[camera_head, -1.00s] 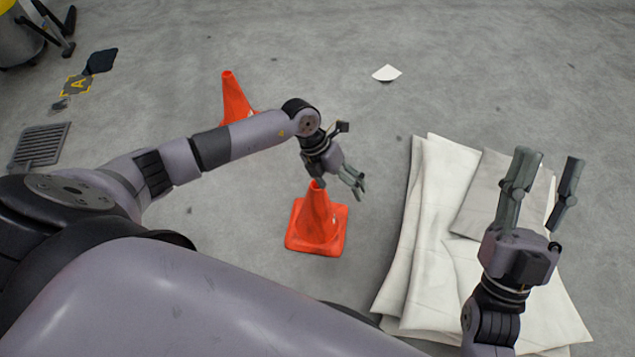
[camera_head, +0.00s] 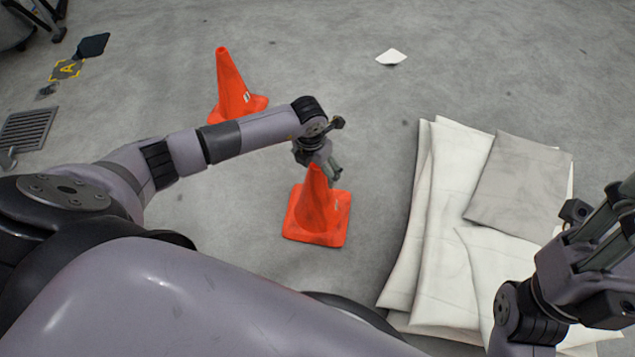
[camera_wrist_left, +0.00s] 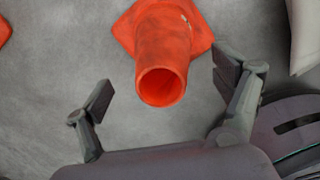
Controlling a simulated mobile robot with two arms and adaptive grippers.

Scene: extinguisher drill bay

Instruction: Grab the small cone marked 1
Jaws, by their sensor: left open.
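The nearer orange cone (camera_head: 318,212) stands upright on the floor in front of my left arm. A second orange cone (camera_head: 234,92) stands farther back, with a small white label. I cannot read a number on either. My left gripper (camera_head: 326,172) is behind the nearer cone's top, which partly hides it. In the left wrist view the gripper (camera_wrist_left: 165,90) is open, its fingers on either side of the cone's round open top (camera_wrist_left: 162,86), with gaps on both sides. My right gripper (camera_head: 612,225) is at the right edge, its fingertips cut off.
Folded white cloths (camera_head: 440,230) with a grey cloth (camera_head: 518,185) on top lie to the right of the nearer cone. A white scrap (camera_head: 391,57) lies at the back. Floor between is clear.

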